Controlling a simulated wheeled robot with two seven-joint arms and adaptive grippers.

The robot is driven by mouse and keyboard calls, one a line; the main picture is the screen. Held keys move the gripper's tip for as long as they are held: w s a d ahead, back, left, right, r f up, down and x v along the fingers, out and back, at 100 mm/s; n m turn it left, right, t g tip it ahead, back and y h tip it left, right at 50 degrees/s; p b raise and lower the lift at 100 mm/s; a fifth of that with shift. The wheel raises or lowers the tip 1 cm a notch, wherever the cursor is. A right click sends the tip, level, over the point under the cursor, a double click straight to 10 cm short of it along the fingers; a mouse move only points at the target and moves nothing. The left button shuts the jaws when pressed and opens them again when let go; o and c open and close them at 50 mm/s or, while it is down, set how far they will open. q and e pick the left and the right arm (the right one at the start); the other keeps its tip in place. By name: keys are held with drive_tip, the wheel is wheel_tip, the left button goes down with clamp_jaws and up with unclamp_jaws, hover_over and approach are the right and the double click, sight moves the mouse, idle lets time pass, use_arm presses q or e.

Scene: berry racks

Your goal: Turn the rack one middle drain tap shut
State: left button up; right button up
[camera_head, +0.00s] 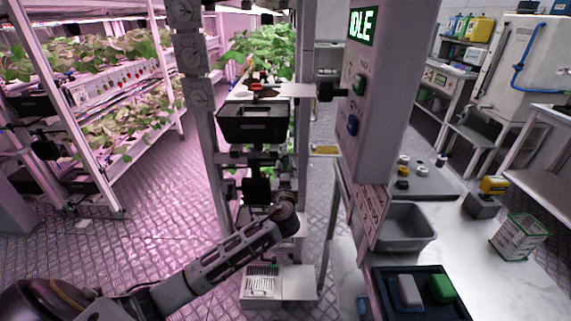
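My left arm reaches in from the lower left, and its far end with the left gripper (287,207) is in front of the middle rack. The fingers are too small and dark to make out. The middle rack (300,130) carries a black tray (254,124). Below the tray are dark fittings, including a black block (257,191) just left of my gripper; I cannot tell whether they touch. The left rack has similar black fittings (45,150). No drain tap handle or rack label can be read clearly, so its position cannot be told. My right gripper is not in view.
A grey control panel (385,90) reading IDLE, with green and blue buttons, hangs right of the middle rack. A worktop (480,270) holds a grey bin (405,228) and a dark tray (415,308). A white box (263,283) stands low below my arm. Metal floor (165,220) is open at left.

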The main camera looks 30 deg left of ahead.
sight(285, 162)
use_arm(q)
drive_tip(key=shift+x, duration=2.35)
drive_tip(key=shift+c, duration=0.4)
clamp_jaws()
